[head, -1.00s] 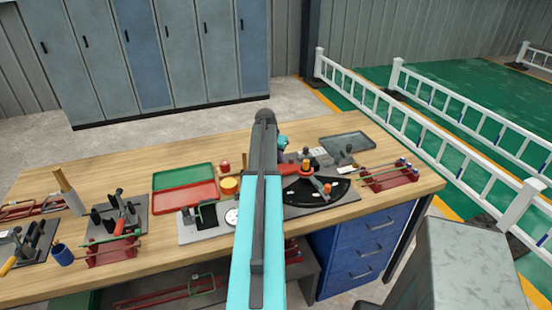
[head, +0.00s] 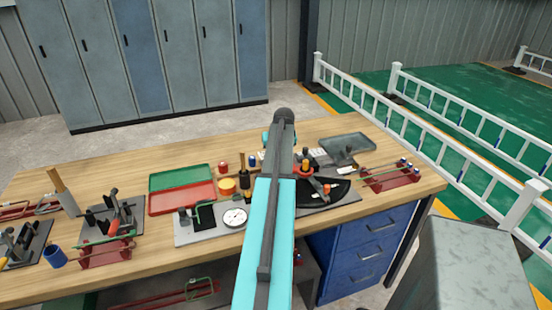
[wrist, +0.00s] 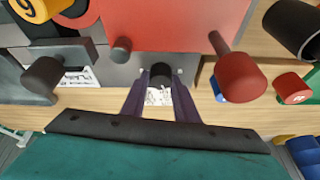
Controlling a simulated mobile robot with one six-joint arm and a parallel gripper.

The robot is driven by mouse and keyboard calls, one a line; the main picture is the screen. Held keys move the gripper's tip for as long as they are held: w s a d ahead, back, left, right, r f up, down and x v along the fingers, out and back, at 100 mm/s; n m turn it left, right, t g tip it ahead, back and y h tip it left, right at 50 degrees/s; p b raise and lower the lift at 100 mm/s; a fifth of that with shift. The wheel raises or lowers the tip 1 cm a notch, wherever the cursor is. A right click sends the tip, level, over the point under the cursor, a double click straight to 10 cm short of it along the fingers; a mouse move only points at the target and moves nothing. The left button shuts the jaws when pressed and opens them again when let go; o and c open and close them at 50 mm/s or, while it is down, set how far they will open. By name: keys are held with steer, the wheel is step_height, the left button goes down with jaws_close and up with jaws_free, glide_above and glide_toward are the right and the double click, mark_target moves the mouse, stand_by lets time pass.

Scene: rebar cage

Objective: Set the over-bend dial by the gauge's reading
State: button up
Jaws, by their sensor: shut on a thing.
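The round white gauge (head: 235,217) stands on a grey plate at the front middle of the bench; its needle is too small to read. In the wrist view my gripper (wrist: 160,80) is shut on a small black knob (wrist: 160,70), with one dark purple finger on each side. A white printed label (wrist: 158,97) shows between the fingers. I cannot make out a dial scale or the knob's setting. In the head view my own arm hides the gripper and knob. The bender's black fan-shaped plate (head: 328,194), with red and orange parts, lies right of the arm.
A red lever with a round end (wrist: 240,75) and a grey peg (wrist: 121,48) stand close to the gripper. Green (head: 180,177) and red (head: 182,198) trays lie left of the gauge. A grey tray (head: 345,143) lies at the back right, and a red rack (head: 390,178) at the right.

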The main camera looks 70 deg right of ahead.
steer(key=shift+w+r+n, duration=0.1)
steer(key=shift+n, duration=0.3)
steer(key=o, duration=1.1)
steer(key=shift+c, duration=0.2)
steer(key=b+v, duration=0.3)
steer(key=v, duration=1)
steer(key=shift+s+r, duration=0.25)
steer(key=shift+r, duration=0.05)
